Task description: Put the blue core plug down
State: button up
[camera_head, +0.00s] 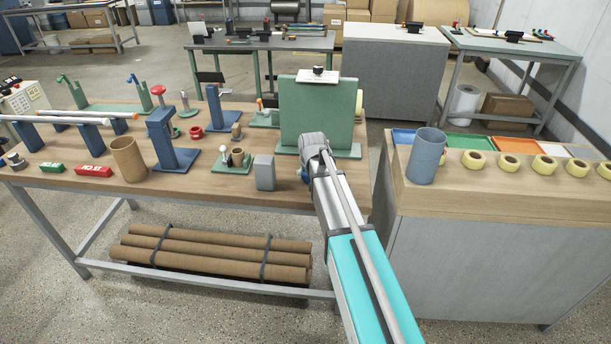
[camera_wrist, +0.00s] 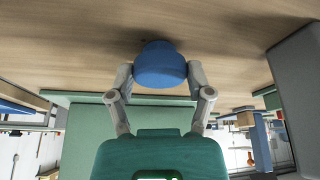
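The blue core plug (camera_wrist: 160,66) is between the two fingers of my gripper (camera_wrist: 160,76) in the wrist view. Both fingertips press against its sides. The wooden tabletop (camera_wrist: 70,40) is very close to the plug, with a dark shadow beside it; I cannot tell whether they touch. In the head view, only a small blue bit of the plug (camera_head: 304,175) shows left of my wrist, near the front of the workbench (camera_head: 225,191). My fingers are mostly hidden there by my own arm.
A green upright stand (camera_head: 315,112) is just behind my gripper. A grey block (camera_head: 264,172) stands to the left. Farther left are a brown cardboard core (camera_head: 128,159) and a blue stand (camera_head: 172,140). A side cabinet at right holds a blue-grey cylinder (camera_head: 426,157) and yellow rolls (camera_head: 509,163).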

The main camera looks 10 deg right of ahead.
jog(key=o, duration=0.3)
jog(key=shift+o, duration=0.2)
jog(key=shift+r, duration=0.1)
jog(key=p+v, duration=1.1)
jog(key=v, duration=0.1)
dwell(0.6)
jog(key=shift+r, duration=0.1)
dwell(0.5)
jog(key=s+a+f+g, duration=0.1)
jog(key=s+g, duration=0.3)
jog(key=s, duration=1.9)
jog(key=shift+f+n+g, duration=0.2)
jog(key=shift+n+g, duration=0.1)
jog(key=shift+a, duration=0.1)
